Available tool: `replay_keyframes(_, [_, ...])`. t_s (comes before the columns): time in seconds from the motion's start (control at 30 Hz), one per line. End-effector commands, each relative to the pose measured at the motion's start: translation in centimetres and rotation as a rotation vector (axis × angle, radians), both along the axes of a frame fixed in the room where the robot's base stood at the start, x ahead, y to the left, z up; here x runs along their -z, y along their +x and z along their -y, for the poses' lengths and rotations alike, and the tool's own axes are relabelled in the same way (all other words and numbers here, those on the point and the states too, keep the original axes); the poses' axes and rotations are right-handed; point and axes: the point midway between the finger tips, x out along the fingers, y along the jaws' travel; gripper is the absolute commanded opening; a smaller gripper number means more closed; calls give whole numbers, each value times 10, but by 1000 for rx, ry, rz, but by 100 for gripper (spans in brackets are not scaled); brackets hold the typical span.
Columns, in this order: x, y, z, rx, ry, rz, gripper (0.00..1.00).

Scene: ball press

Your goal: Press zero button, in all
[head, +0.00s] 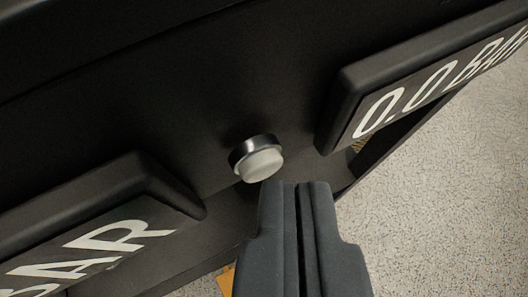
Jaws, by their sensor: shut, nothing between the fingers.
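A round pale grey button (261,163) in a dark metal collar stands out from a black panel (200,110) near the middle of the head view. My gripper (296,186) is shut and empty, with its two dark fingers side by side. In the picture its fingertips lie just below and to the right of the button. I cannot tell whether they touch it.
A black plate reading "0.0 BA", cut off by the frame edge, (430,75) juts out at the upper right. Another black plate ending in "BAR" (100,235) juts out at the lower left. Speckled grey floor (440,210) shows at the right. A small orange-yellow piece shows at the bottom.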

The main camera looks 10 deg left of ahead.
Motion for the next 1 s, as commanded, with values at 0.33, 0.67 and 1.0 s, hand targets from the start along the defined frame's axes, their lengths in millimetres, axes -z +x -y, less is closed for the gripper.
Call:
replay_keyframes(0.33, [-1,4,-2,-1,1,2,0])
replay_keyframes(0.67, [-1,3,-2,-1,1,2,0])
replay_keyframes(1.0, [-2,-9,5,0,0,3,0])
